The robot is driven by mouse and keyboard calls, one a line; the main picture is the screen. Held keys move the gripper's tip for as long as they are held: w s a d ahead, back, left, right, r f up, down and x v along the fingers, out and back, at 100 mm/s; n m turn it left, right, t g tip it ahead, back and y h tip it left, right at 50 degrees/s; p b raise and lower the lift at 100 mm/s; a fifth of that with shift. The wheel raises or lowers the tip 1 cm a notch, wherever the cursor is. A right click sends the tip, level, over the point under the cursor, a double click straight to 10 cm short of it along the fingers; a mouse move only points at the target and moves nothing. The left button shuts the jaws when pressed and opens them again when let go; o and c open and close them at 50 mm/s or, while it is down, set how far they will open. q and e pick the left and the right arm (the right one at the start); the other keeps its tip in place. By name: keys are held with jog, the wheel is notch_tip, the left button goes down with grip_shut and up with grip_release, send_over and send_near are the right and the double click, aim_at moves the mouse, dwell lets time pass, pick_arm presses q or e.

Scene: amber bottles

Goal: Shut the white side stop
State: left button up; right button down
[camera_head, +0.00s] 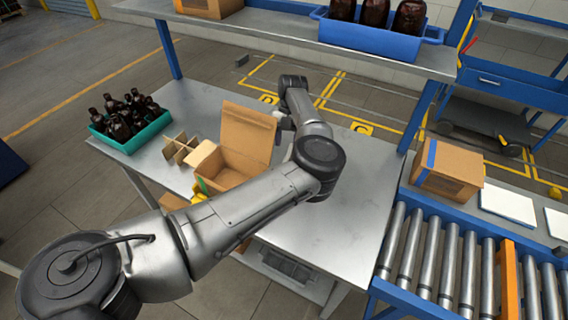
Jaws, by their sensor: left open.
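I cannot pick out a white side stop with certainty. Two flat white plates, one nearer (509,205) and one at the right edge (556,223), lie beside the roller conveyor (450,262). An open cardboard box (232,165) stands on the grey table (335,225), its tall back flap raised and a paler flap (201,154) sticking out at its left. My left arm reaches across the table in front of the box. My left gripper (284,121) is open, small and partly hidden beside the raised flap; I cannot tell if it touches it. My right gripper is not in view.
A green crate of amber bottles (130,130) stands at the table's left, near a cardboard divider (180,149). A taped closed box (447,170) stands by the conveyor. An orange bar (509,282) crosses the rollers.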

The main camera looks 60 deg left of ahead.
pick_arm(q)
jog(key=x, duration=0.8)
jog(key=shift+s+f, duration=0.1)
grip_shut()
dwell(0.4)
